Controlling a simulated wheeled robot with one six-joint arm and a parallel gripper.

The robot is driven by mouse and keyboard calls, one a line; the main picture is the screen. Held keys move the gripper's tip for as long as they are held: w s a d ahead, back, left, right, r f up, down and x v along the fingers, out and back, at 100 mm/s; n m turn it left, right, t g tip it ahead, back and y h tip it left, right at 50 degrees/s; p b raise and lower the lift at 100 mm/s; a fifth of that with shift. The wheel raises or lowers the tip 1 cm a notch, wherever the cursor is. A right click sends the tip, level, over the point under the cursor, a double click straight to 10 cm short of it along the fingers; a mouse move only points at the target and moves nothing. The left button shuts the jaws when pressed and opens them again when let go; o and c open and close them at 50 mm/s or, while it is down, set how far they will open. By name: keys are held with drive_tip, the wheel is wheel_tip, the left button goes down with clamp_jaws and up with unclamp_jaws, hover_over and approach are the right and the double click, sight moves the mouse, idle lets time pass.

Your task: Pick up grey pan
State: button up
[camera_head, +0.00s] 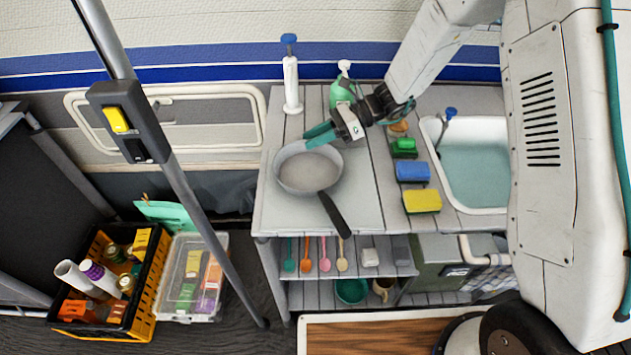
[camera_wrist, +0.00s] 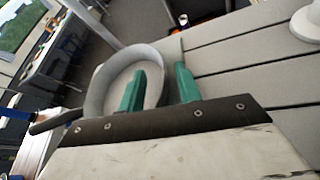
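The grey pan (camera_head: 308,172) sits on the left end of the counter, its black handle (camera_head: 334,215) pointing toward the front edge. My gripper (camera_head: 320,135) is at the pan's far right rim, with its green fingers angled down to the left. In the wrist view, my gripper (camera_wrist: 160,67) has its two fingers apart. The pan (camera_wrist: 112,78) shows there with its right rim between the fingers; I cannot tell whether they touch it. The handle (camera_wrist: 56,121) points left in the wrist view.
A white pump stand (camera_head: 291,85) and a green bottle (camera_head: 342,92) stand behind the pan. Several sponges, including a yellow one (camera_head: 422,201), lie right of it by the sink (camera_head: 474,175). A grey pole (camera_head: 185,185) rises at the left.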

sight(297, 145)
drive_tip(key=x, duration=0.3)
drive_tip(key=shift+w+a, duration=0.1)
clamp_jaws()
idle(1.3)
